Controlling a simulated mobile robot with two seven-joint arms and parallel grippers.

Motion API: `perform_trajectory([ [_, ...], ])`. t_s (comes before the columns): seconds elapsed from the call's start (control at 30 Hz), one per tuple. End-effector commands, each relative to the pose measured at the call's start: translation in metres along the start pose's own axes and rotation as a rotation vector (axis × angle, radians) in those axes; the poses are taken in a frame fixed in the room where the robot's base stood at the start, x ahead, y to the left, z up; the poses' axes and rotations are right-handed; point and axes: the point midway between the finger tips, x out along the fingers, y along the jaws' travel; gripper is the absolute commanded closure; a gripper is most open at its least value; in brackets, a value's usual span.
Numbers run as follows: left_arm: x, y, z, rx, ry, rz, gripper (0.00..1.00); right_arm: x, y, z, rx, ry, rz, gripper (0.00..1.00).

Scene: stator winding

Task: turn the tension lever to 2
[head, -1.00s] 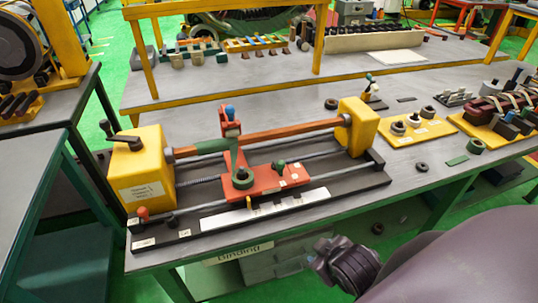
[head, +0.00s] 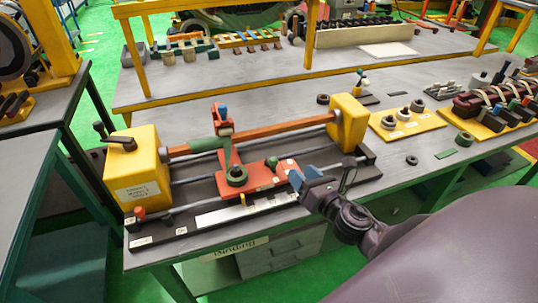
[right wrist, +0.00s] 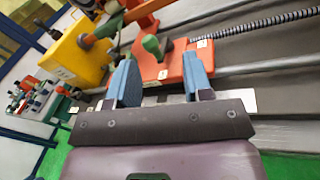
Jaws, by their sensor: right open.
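The red carriage (head: 262,178) sits on the rails of the winding machine. A small lever with a green knob (head: 272,163) stands on it, and it also shows in the right wrist view (right wrist: 152,45), tilted, with small white label tiles near it. The labels are too small to read. My right gripper (head: 304,177) is open and empty at the carriage's right front. In the right wrist view its blue fingers (right wrist: 160,82) point toward the carriage, with the green knob between and beyond the tips. Contact with the lever is not visible. My left gripper is not in view.
Yellow end blocks (head: 138,168) stand at both ends of the machine. An orange bar (head: 275,132) crosses above the carriage, beside an upright arm. A white strip (head: 245,211) lies along the front.

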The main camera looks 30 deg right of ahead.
Motion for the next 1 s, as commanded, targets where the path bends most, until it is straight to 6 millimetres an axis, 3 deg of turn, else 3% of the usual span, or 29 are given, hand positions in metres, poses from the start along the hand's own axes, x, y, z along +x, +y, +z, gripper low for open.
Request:
perform_trajectory([
  [0.1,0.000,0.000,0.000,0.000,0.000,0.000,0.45,0.004,0.005,-0.005,-0.209,0.016,0.101,0.54],
  [0.23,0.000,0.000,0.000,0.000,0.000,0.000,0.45,0.007,0.008,-0.009,-0.313,0.022,0.153,0.54],
  [0.47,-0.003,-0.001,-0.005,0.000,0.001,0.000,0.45,0.024,0.012,-0.009,-0.325,0.021,0.160,0.54],
  [1.0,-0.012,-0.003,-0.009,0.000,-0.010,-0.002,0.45,0.100,0.023,-0.013,-0.321,0.021,0.157,0.54],
])
